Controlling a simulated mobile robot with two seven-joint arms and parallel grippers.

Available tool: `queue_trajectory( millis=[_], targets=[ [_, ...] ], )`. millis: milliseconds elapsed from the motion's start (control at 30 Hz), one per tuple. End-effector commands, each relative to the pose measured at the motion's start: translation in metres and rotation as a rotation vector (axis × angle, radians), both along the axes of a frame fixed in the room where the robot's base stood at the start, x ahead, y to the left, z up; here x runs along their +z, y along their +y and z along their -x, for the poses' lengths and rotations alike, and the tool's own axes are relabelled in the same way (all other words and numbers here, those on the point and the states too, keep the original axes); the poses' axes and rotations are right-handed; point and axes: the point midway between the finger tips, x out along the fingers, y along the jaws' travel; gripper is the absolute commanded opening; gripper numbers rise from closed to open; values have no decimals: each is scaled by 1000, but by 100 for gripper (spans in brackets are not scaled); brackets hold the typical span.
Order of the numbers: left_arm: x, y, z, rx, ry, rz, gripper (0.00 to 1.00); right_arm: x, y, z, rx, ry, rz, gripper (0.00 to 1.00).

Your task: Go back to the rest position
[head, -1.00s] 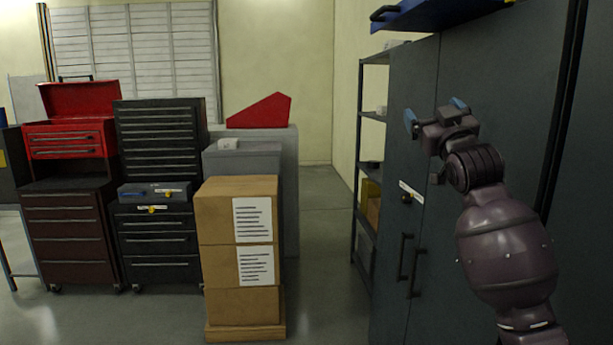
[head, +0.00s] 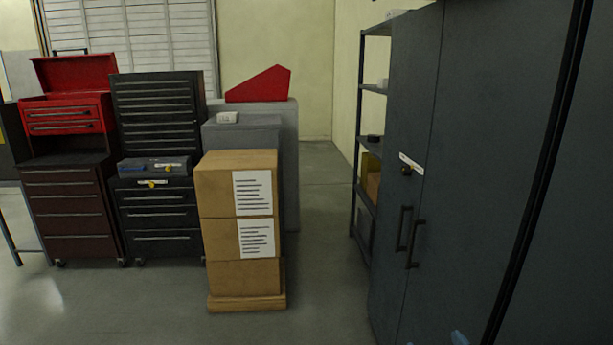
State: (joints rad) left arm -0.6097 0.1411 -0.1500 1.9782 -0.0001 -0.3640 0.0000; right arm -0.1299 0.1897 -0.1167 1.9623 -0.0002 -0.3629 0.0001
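Only the blue fingertip of my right gripper (head: 459,338) shows, at the bottom edge of the head view in front of the dark cabinet. The rest of that gripper and its arm are below the picture, so its opening is hidden. My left gripper and arm are not in view.
The tall dark cabinet (head: 465,150) fills the right side, its doors shut. A shelf unit (head: 359,140) stands behind it. Stacked cardboard boxes (head: 225,235) stand on a pallet at centre left. Tool chests (head: 65,205) line the left. Floor (head: 325,270) between boxes and cabinet is clear.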

Motion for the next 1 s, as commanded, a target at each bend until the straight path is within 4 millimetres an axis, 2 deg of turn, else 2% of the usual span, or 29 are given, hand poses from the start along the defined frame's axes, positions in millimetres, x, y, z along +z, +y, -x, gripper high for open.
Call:
queue_trajectory(
  millis=[33,100,300,400,500,667,1000],
  targets=[
    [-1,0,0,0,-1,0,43,-24,-2,21,-10,49,-9,89],
    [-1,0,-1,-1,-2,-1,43,-51,-3,47,-24,109,-21,89],
    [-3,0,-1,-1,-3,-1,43,-123,-10,128,-70,286,-48,89],
    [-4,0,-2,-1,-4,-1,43,-148,-15,162,-94,355,-56,89],
    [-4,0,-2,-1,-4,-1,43,-163,-19,188,-112,403,-59,89],
    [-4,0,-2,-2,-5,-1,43,-174,-22,206,-124,437,-59,89],
    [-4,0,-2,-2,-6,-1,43,-174,-23,207,-124,439,-58,89]
  ],
)
